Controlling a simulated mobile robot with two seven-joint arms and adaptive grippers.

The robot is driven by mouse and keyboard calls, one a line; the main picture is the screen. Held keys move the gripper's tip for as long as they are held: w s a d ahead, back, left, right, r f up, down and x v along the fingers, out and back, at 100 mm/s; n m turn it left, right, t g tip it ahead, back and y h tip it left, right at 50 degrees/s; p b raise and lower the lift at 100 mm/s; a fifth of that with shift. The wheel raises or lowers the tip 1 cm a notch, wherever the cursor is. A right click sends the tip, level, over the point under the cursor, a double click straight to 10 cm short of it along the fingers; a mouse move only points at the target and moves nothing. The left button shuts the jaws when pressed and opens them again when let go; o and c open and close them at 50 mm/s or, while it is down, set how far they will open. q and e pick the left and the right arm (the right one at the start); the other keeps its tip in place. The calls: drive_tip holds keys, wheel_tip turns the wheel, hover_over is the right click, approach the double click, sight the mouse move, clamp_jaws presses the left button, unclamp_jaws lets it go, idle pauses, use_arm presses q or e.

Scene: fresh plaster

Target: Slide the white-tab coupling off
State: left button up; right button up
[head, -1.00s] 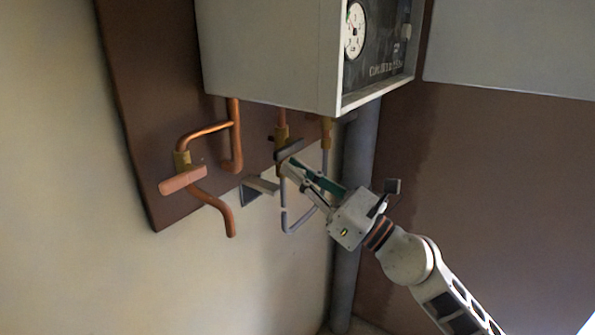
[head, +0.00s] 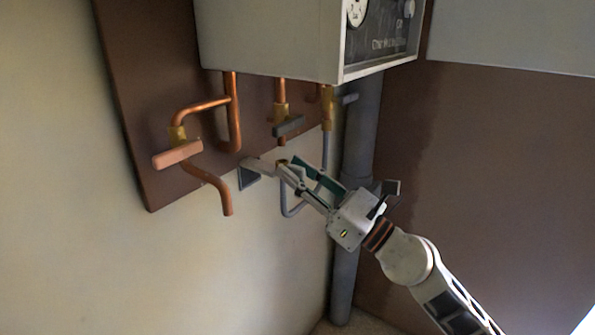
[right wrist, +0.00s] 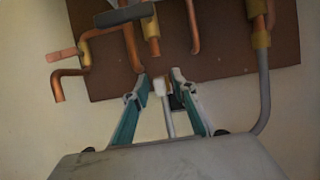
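My right gripper (head: 284,170) reaches in from the lower right, under the middle copper valve. A small brass-coloured coupling (head: 282,162) shows at its fingertips, below the end of the copper stub (head: 282,142), with a small gap between. In the right wrist view the fingers of my right gripper (right wrist: 161,78) stand on either side of a pale tab (right wrist: 159,88) and a brass-coloured bit, and appear to grip the coupling. A thin grey rod runs below the tab. The fingers partly hide the coupling. My left gripper is not in view.
A grey boiler (head: 270,45) hangs above on a brown board. A copper pipe with a pink handle (head: 177,154) is at left. A bracket (head: 247,178) on the wall is close to the fingertips. A thick grey pipe (head: 360,140) stands behind my wrist.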

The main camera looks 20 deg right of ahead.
drive_tip(key=v, duration=1.2)
idle(0.3)
idle(0.4)
drive_tip(key=w+d+f+m+h, duration=0.1)
drive_tip(key=d+f+m+h, duration=0.3)
drive_tip(key=f+m, duration=0.75)
drive_tip(key=w+d+f+m+h, duration=0.1)
drive_tip(key=f+m+h, duration=0.6)
drive_tip(key=f+m, duration=0.4)
drive_tip(key=s+a+f+m+g, duration=0.3)
drive_tip(key=s+f+m, duration=0.4)
drive_tip(key=f, duration=0.5)
drive_tip(key=s+a+f+m+g, duration=0.3)
drive_tip(key=s+a+f+m, duration=0.2)
drive_tip(key=s+f+m, duration=0.3)
wheel_tip(320, 180, down, 4)
drive_tip(key=shift+s+f+m+g, duration=0.1)
drive_tip(key=shift+s+m+g, duration=0.25)
drive_tip(key=shift+m, duration=0.6)
drive_tip(key=shift+w+a, duration=0.1)
drive_tip(key=shift+a, duration=0.05)
